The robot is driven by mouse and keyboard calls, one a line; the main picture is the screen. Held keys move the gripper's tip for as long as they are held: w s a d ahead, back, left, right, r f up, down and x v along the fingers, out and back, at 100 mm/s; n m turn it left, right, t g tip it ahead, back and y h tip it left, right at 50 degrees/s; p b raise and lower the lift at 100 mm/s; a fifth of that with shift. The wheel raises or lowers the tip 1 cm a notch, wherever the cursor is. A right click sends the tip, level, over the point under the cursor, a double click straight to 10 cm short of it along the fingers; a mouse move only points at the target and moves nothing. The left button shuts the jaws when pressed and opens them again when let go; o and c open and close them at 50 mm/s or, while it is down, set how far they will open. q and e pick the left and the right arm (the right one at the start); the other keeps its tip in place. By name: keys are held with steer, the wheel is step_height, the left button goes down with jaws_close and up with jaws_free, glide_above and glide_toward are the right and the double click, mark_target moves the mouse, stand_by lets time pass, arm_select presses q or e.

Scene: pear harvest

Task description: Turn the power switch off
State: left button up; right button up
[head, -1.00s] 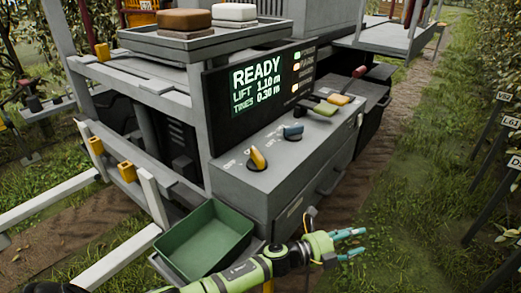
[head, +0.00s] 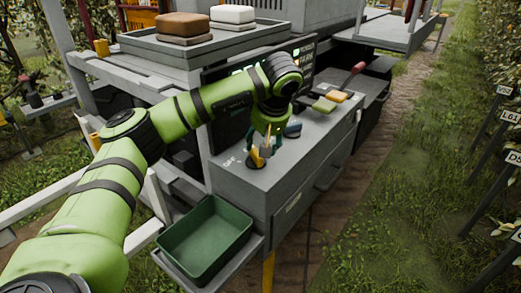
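The yellow power switch (head: 256,161) sits on the near left part of the grey control panel, beside a white label of which "OFF" is partly readable. My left gripper (head: 264,153) points down at the switch from above, its teal fingertips close around the yellow knob. The fingers cover part of the knob, so its exact angle and whether they grip it are unclear. My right gripper is not in view.
A green bin (head: 207,240) sits below.

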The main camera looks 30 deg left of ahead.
mark_target(256, 157)
arm_select(q)
steer(key=shift+p+x, duration=0.7)
steer(key=shift+x, duration=2)
jaws_close()
